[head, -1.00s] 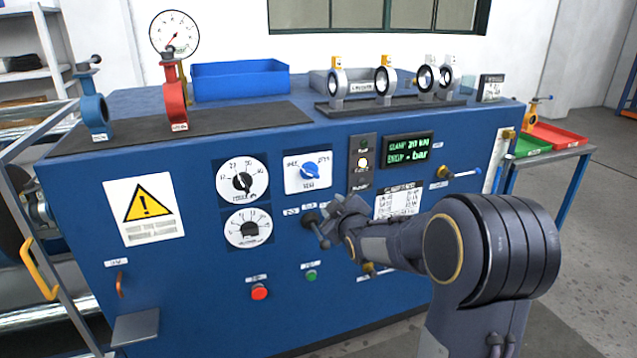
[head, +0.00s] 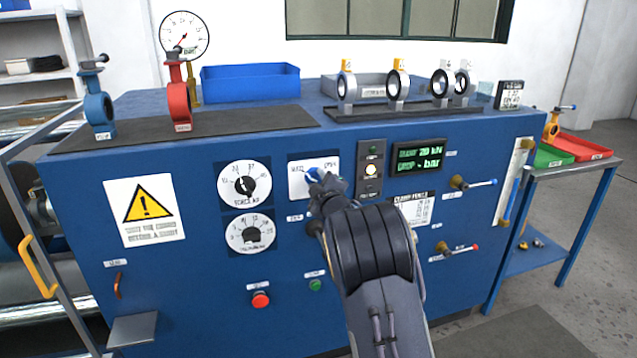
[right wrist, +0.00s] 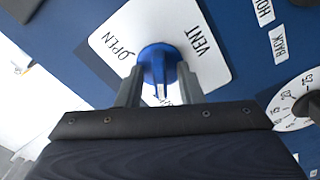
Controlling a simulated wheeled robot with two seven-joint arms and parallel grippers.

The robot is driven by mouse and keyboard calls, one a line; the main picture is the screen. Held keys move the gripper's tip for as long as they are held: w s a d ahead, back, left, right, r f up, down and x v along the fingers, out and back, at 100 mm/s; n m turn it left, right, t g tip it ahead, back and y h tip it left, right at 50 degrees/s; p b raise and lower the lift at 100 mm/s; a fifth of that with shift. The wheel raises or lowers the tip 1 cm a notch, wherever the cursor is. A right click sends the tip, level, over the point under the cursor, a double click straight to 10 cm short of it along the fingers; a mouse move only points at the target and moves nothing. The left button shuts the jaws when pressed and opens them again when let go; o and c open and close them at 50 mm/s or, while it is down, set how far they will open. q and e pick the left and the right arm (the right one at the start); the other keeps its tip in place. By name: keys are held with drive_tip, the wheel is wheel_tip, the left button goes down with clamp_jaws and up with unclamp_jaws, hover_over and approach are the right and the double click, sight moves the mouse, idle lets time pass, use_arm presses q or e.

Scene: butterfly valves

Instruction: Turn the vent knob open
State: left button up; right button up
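The blue vent knob (right wrist: 157,58) is on a white plate (right wrist: 120,30) marked VENT and OPEN, on the front of the blue machine. In the right wrist view my right gripper (right wrist: 160,88) has one finger on each side of the knob's raised grip. Light gaps show between the fingers and the grip, so it looks open around the knob. In the head view the knob (head: 314,174) is partly hidden by my right gripper (head: 325,186). My left gripper is not in view.
Dials (head: 245,184) are left of the knob, and a lamp panel (head: 371,170) and green display (head: 417,157) are right of it. A red button (head: 261,300) and green button (head: 315,285) are below. Lever valves (head: 459,183) stick out at right.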

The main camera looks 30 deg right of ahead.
clamp_jaws()
drive_tip(key=shift+m, duration=0.3)
drive_tip(key=m+b, duration=1.2)
drive_tip(key=m, duration=0.9)
drive_tip(key=shift+f+b, duration=0.1)
drive_tip(key=shift+b, duration=0.25)
drive_tip(key=shift+m+b, duration=0.3)
drive_tip(key=shift+m, duration=0.9)
